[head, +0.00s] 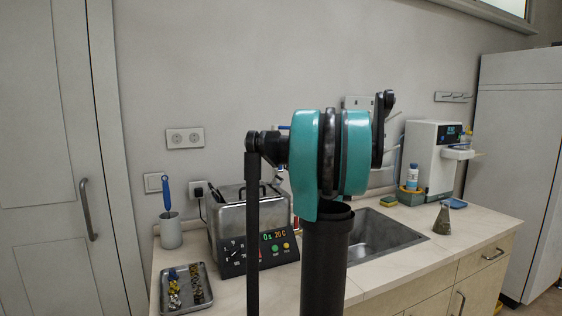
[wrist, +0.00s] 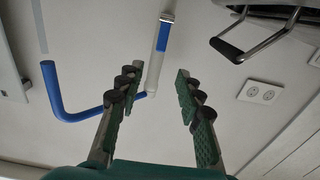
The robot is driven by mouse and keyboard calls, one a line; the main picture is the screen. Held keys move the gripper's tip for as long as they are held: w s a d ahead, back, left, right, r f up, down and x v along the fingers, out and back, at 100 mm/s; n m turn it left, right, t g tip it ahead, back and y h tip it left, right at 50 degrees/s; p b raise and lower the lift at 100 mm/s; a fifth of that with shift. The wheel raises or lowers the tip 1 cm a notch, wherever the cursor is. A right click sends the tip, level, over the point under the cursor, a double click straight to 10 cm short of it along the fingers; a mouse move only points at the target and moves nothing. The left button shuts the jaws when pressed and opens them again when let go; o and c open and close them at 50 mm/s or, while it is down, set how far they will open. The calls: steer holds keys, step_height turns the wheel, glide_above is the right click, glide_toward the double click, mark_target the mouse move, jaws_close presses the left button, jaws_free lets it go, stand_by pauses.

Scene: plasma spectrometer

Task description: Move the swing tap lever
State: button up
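In the wrist view, a blue bent tube (wrist: 60,105) runs from the left to the lower end of a pale straight tube (wrist: 153,72) with a blue band. They look like parts of the tap; which part is the swing lever I cannot tell for sure. My gripper (wrist: 157,82) is open and empty. The pale tube's end and its joint with the blue tube appear between the fingers, nearer the left one. Touch and depth cannot be told. In the head view, my arm hides the gripper and most of the tap.
The sink (head: 385,238) lies behind my arm in the counter. The heated bath (head: 262,215) stands left of it; its handle (wrist: 270,45) shows in the wrist view. A metal tray (head: 187,289), a flask (head: 442,220) and a white instrument (head: 428,160) are also on the counter. Sockets (head: 185,138) are on the wall.

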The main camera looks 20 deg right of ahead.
steer(key=w, duration=1.2)
steer(key=shift+w+a, duration=0.2)
jaws_close()
